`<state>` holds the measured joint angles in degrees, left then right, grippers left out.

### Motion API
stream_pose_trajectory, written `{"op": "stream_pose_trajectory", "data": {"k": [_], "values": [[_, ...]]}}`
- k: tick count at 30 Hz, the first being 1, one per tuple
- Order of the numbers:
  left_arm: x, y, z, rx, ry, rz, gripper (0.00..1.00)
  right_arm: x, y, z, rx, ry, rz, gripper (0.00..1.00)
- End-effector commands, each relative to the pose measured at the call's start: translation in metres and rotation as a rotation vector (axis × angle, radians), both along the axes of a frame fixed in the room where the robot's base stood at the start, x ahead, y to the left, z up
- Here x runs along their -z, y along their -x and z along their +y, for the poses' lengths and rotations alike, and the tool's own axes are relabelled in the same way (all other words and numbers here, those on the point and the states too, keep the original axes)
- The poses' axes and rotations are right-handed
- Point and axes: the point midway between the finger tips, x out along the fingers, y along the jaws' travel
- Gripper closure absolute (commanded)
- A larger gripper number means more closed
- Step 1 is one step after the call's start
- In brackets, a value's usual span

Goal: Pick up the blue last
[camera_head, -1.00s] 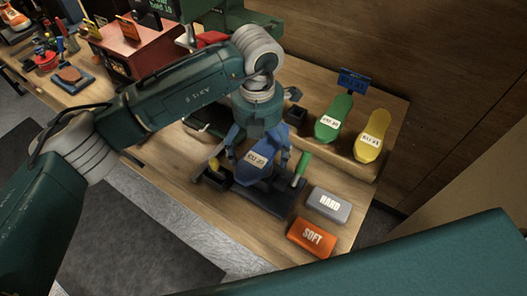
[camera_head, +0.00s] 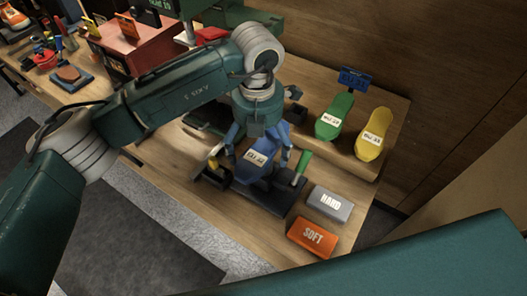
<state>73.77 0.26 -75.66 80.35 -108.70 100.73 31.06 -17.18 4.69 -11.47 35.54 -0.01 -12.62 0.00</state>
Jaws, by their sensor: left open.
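The blue last (camera_head: 262,152) stands on a dark stand on the bench, with a white label on its upper face. My left gripper (camera_head: 258,150) is over it, coming down from above, with its fingers spread on either side of the last. The fingers are open, and I cannot tell whether they touch it. The wrist hides the far end of the last. My right gripper is not in view.
The dark stand (camera_head: 262,196) has a green-handled tool (camera_head: 301,166) at its right. A green last (camera_head: 333,116) and a yellow last (camera_head: 372,135) stand on a wooden shelf behind. Grey HARD (camera_head: 330,204) and orange SOFT (camera_head: 312,237) blocks lie at the front right.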

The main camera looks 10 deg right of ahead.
Motion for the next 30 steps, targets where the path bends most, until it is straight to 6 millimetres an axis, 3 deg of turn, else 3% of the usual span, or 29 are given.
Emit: {"op": "stream_pose_trajectory", "data": {"k": [4, 11, 21, 28, 30], "values": [[0.0, 0.0, 0.0, 0.0, 0.0, 0.0, 0.09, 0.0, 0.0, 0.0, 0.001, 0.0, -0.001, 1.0], [0.0, 0.0, 0.0, 0.0, 0.0, 0.0, 0.53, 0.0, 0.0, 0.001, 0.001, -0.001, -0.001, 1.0], [-0.001, 0.0, 0.0, 0.0, 0.0, 0.0, 0.53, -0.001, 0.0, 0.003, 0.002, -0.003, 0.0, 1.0], [-0.01, 0.0, 0.0, 0.0, 0.001, -0.001, 0.53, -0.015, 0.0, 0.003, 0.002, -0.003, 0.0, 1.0], [-0.016, -0.001, 0.0, 0.001, 0.001, -0.004, 0.53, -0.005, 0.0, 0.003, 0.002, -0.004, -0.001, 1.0]]}}
